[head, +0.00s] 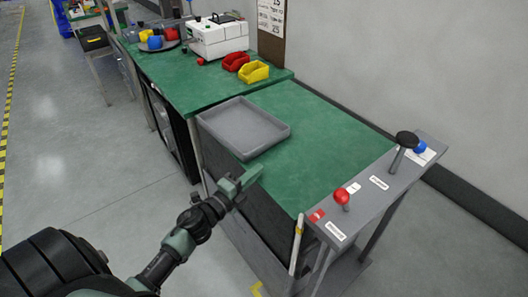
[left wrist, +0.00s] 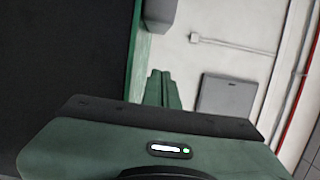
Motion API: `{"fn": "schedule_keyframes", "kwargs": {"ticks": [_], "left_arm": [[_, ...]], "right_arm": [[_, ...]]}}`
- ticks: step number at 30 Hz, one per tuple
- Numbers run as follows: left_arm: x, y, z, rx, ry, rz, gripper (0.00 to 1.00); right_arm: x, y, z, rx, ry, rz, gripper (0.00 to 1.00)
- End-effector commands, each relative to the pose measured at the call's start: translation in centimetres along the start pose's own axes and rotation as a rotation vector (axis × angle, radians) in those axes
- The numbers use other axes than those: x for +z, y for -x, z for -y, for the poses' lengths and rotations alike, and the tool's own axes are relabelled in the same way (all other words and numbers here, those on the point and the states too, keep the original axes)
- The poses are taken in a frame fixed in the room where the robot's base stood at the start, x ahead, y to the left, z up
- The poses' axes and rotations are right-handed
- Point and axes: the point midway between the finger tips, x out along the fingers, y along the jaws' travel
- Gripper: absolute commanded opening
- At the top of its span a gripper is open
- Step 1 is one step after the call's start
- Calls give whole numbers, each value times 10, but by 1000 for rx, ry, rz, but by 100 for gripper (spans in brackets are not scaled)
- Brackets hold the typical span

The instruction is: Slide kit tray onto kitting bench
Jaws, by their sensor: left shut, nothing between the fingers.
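The kit tray (head: 245,128), a shallow grey rectangular tray with raised walls, looks empty. It lies flat at the far left end of the near green top (head: 305,155), close to the seam with the farther green bench (head: 185,82). Which top is the kitting bench is not marked. My left gripper (head: 250,178) is shut and empty, nearer to me than the tray and apart from it, by the left edge of the near top. Its closed fingers (left wrist: 158,88) show in the left wrist view; the tray is not recognisable there. My right gripper is out of view.
A grey end panel with a red knob (head: 341,196) and a black knob (head: 406,139) borders the near top at right. Red (head: 235,61) and yellow (head: 254,72) bins and a white machine (head: 218,37) stand on the farther bench. The near top's middle is clear.

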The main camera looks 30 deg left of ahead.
Motion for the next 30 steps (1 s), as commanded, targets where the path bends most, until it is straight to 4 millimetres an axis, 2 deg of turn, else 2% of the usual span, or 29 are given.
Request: {"fn": "schedule_keyframes", "kwargs": {"ticks": [3, 9, 13, 18, 23, 30], "left_arm": [[0, -29, 4, -3, 2, 2, 0], [0, -70, 2, -1, 4, 1, 0], [22, -73, 0, 2, 3, 3, 0], [35, -76, -1, 2, 4, 1, 0], [39, -77, -1, 1, 5, 1, 0], [39, -77, -1, 1, 4, 1, 0]], "right_arm": [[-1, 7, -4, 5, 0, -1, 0], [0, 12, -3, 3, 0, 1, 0], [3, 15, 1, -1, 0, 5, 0], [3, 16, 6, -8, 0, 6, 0], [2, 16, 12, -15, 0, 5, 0], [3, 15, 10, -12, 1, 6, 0]]}}
